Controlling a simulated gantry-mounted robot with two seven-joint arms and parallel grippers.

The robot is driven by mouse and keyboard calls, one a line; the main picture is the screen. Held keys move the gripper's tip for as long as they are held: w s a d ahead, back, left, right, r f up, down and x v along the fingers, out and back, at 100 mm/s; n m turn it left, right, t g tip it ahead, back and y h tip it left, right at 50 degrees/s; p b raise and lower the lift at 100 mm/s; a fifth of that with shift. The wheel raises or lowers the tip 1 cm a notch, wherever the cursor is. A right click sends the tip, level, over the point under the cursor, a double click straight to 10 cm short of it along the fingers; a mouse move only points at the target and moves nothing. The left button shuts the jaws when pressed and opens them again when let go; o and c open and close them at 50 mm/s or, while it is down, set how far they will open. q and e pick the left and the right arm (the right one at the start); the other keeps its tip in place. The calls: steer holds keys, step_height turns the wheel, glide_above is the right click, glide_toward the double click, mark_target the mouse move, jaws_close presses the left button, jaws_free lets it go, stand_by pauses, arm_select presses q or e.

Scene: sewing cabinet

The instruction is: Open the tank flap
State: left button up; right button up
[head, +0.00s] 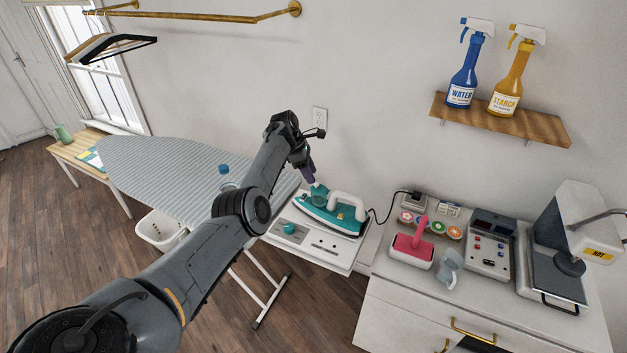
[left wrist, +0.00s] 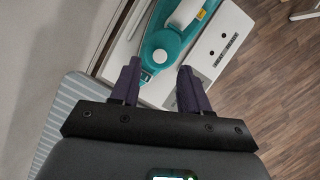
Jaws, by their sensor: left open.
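A teal and white steam iron (head: 330,212) rests on the white stand at the end of the ironing board; it also shows in the left wrist view (left wrist: 184,32). A light, see-through tank area (left wrist: 160,56) shows near its nose. I cannot make out the flap's edge or tell whether it is open. My left gripper (head: 310,178) reaches down from above, just over the iron's nose end. In the left wrist view its purple fingers (left wrist: 159,68) are apart, one on each side of the nose, with nothing between them gripped. My right gripper is not seen.
The striped ironing board (head: 150,168) lies left, with a small clear bottle with a blue cap (head: 224,172) on it. A teal cap (head: 289,228) sits on the stand. The wall is close behind.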

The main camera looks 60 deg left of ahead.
mark_target(316, 184)
arm_select(q)
steer(key=shift+b+x, duration=0.4)
steer(key=shift+x, duration=1.3)
jaws_close()
